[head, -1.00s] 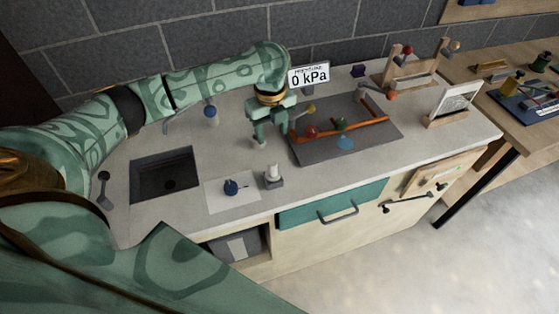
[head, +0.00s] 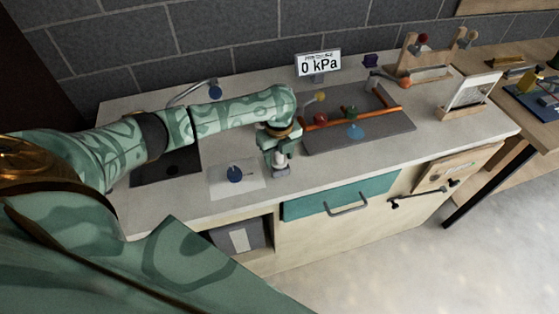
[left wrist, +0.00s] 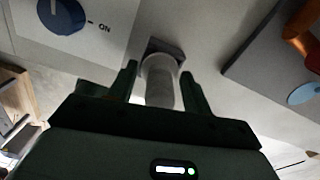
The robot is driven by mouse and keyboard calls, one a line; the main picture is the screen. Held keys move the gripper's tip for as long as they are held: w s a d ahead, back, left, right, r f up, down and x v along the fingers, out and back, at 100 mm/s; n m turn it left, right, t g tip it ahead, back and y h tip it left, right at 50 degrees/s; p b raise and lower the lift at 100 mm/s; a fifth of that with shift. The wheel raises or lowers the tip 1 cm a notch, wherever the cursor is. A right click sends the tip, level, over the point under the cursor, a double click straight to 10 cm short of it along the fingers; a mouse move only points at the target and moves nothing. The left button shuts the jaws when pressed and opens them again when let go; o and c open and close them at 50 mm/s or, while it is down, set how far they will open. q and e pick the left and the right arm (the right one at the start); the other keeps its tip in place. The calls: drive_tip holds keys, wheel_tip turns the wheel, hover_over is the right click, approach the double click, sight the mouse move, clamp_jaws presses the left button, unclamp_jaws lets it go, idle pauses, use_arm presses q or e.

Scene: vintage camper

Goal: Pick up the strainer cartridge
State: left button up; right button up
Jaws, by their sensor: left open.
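The strainer cartridge looks to be the small pale cylinder (left wrist: 160,82) standing on a grey square base (left wrist: 165,47) in the left wrist view. In the head view the cylinder (head: 279,160) shows just below my left gripper (head: 281,156), with its grey base (head: 281,171) on the counter. My left gripper is open. In the left wrist view its two fingers (left wrist: 160,85) stand on either side of the cylinder, with gaps visible. Whether they reach fully around it is hard to tell. My right gripper is not in view.
A white plate with a blue knob (head: 235,174) lies left of the cartridge. A grey tray (head: 390,131) with orange pipe and coloured valves lies to the right. A sink (head: 150,175) is partly behind my arm. A gauge sign (head: 318,63) reads 0 kPa.

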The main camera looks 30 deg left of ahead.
use_arm(q)
drive_tip(key=shift+f, duration=0.1)
drive_tip(key=c, duration=1.1)
drive_tip(key=shift+o, duration=0.2)
